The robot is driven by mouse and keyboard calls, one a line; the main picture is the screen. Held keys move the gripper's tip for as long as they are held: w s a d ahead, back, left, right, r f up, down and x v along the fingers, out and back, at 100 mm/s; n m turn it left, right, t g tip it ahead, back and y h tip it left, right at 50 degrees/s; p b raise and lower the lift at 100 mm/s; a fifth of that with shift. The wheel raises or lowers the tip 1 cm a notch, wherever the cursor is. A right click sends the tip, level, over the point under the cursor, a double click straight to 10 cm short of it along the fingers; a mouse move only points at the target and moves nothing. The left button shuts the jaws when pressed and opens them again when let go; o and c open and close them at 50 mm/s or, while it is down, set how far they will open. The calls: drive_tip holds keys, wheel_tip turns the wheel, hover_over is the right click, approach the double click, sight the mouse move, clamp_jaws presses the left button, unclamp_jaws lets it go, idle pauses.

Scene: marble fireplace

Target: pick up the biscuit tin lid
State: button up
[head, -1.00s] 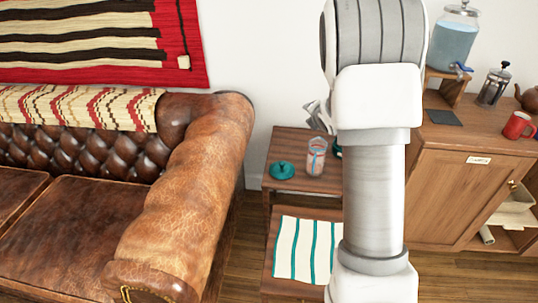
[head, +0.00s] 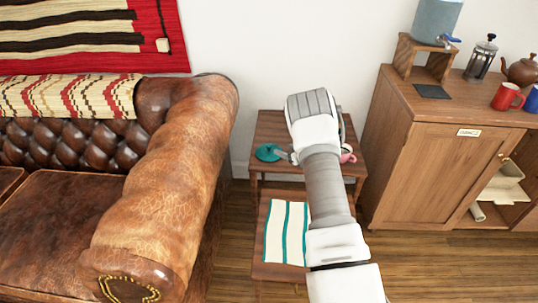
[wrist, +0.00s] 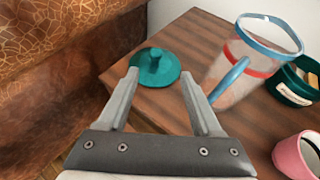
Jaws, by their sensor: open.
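The biscuit tin lid is a round teal lid (head: 267,153) with a knob, lying knob up on the far left part of the small wooden table. In the wrist view the lid (wrist: 156,70) shows beyond and between my fingertips. My gripper (wrist: 160,77) is open and empty, with its fingers pointing toward the lid. In the head view my gripper (head: 284,155) is just right of the lid, partly hidden by my wrist. I cannot tell how high the fingertips are above the table.
A clear jug (wrist: 243,65) with a blue rim and handle stands close right of the lid. A teal tin (wrist: 290,88) and a pink mug (wrist: 300,155) are farther right. The leather sofa (head: 165,185) borders the left side. A striped cloth (head: 287,232) lies on the lower table in front.

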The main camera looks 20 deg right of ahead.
sight(270, 147)
drive_tip(key=b+x, duration=0.1)
drive_tip(key=x, duration=0.6)
drive_tip(key=shift+w+a+f+b, duration=0.1)
drive_tip(key=shift+w+f+b, duration=0.05)
drive_tip(key=shift+w+b, duration=0.15)
drive_tip(key=w+f+b, duration=0.1)
drive_tip(key=w+a+f, duration=0.1)
drive_tip(key=shift+w+a+b, duration=0.2)
drive_tip(key=shift+w+b, duration=0.15)
drive_tip(key=shift+w, duration=0.05)
drive_tip(key=shift+x, duration=0.8)
drive_tip(key=shift+r, duration=0.1)
clamp_jaws()
